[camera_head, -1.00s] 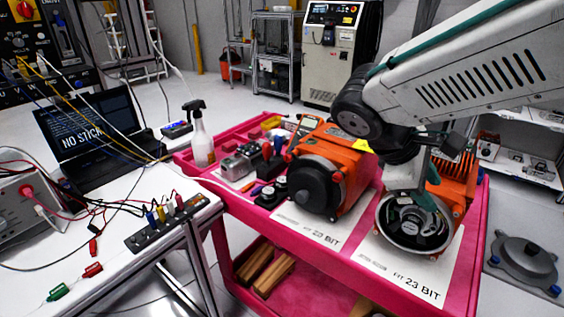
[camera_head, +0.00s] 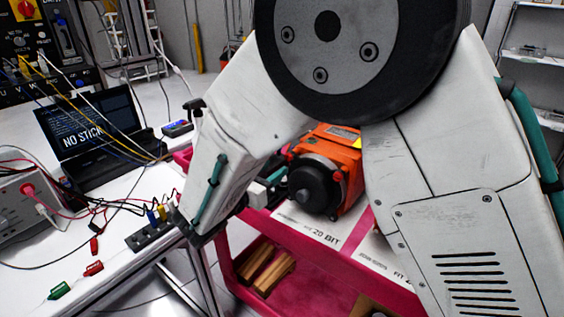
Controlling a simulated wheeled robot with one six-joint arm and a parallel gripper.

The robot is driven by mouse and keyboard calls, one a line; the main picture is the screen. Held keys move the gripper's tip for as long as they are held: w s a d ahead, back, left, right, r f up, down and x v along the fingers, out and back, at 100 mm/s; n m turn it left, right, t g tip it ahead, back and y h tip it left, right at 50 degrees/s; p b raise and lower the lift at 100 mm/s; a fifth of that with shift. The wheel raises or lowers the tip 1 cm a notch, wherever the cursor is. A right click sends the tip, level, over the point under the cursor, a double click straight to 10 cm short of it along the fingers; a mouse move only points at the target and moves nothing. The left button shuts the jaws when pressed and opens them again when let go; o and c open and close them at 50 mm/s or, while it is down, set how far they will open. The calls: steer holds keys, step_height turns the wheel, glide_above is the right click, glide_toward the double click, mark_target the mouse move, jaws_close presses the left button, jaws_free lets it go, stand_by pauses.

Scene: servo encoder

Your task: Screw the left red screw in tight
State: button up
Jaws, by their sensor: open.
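The orange motor (camera_head: 335,142) with a round black cap stands on the pink cart. A small red screw head (camera_head: 291,157) shows at the left of its cap and another red one (camera_head: 337,177) at the right. How far in they sit is too small to tell. My arm comes down across the middle and right of the view. The dark end of my gripper (camera_head: 195,234) is low at the left, in front of the gap between cart and white table, apart from the motor. It is open, and I see nothing in it. The second orange motor is hidden behind my arm.
The white table (camera_head: 110,235) on the left carries a laptop (camera_head: 95,130), cables and a black terminal strip (camera_head: 150,236), close beside my gripper in the picture. A spray bottle's black top (camera_head: 194,105) shows behind my arm. The cart's lower shelf holds wooden blocks (camera_head: 265,268).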

mark_target(287, 158)
steer(key=x, duration=0.5)
steer(key=shift+s, duration=0.1)
steer(key=shift+c, duration=0.2)
jaws_close()
